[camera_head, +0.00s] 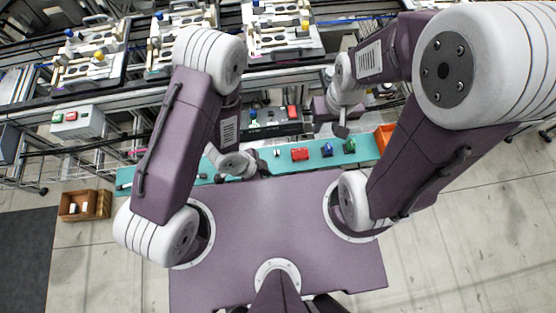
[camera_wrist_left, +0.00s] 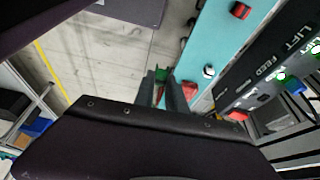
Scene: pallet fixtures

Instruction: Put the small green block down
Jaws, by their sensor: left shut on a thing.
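My left gripper (camera_wrist_left: 164,82) is shut on the small green block (camera_wrist_left: 160,73), which shows between its fingertips in the left wrist view. The fingers hide part of the block. In the head view, my left wrist is low over the teal strip and hides the held block. My right gripper (camera_head: 341,130) hangs above the right part of the teal strip (camera_head: 315,150); whether its fingers are open is not clear. A larger-looking green piece (camera_head: 349,146) lies on the strip near it.
On the strip lie a blue piece (camera_head: 327,149), a red block (camera_head: 300,154) and a small white piece (camera_head: 277,152). An orange bin (camera_head: 384,137) stands at the strip's right end. A labelled button panel (camera_wrist_left: 275,75) borders the strip. A wooden box (camera_head: 84,205) stands far left.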

